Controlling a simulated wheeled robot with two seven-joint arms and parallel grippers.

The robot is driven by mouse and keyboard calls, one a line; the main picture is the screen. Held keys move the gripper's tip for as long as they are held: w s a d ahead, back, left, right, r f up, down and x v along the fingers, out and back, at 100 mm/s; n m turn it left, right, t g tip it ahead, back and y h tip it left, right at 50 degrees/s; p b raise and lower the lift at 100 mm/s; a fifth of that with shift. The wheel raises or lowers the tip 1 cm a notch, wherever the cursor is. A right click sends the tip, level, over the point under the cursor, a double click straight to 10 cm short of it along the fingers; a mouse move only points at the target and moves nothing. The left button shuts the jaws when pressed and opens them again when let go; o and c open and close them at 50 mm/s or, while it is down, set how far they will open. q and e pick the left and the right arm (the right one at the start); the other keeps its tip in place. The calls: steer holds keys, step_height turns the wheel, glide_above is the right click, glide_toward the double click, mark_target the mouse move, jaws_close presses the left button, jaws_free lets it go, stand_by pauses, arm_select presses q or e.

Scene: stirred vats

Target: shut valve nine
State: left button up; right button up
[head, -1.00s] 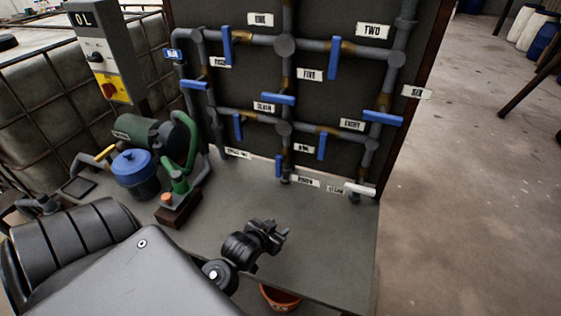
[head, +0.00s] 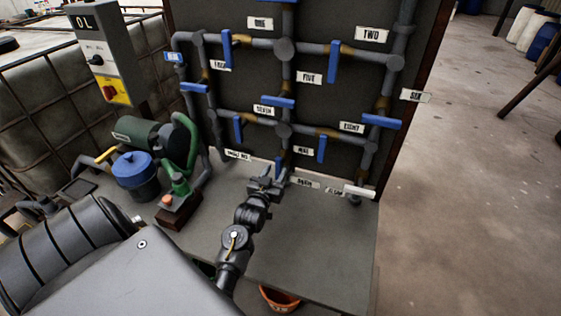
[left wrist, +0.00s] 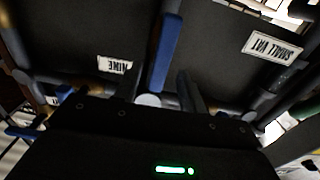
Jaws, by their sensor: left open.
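The label NINE (head: 303,151) is on the dark panel, low in the middle. Just left of it is valve nine's blue lever (head: 279,166), upright and in line with its vertical pipe. My left gripper (head: 268,180) is open and empty, just in front of and below this lever, partly overlapping its lower end. In the left wrist view the lever (left wrist: 166,50) stands upright ahead of the gripper, with the upside-down NINE label (left wrist: 114,65) to its left. I cannot tell whether a finger touches it. My right gripper is not in view.
Other blue levers, such as valve eight's (head: 321,148) and valve seven's (head: 238,129), are close by. A green pump (head: 143,138) and a blue-lidded pot (head: 134,168) stand on the left. The grey bench top (head: 315,235) is clear at right. An orange bucket (head: 279,299) is below.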

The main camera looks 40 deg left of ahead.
arm_select(q)
steer(key=x, duration=0.5)
steer(key=shift+w+a, duration=0.2)
steer(key=shift+w, duration=0.15)
steer(key=shift+c, duration=0.3)
steer(key=shift+p, duration=0.3)
jaws_close()
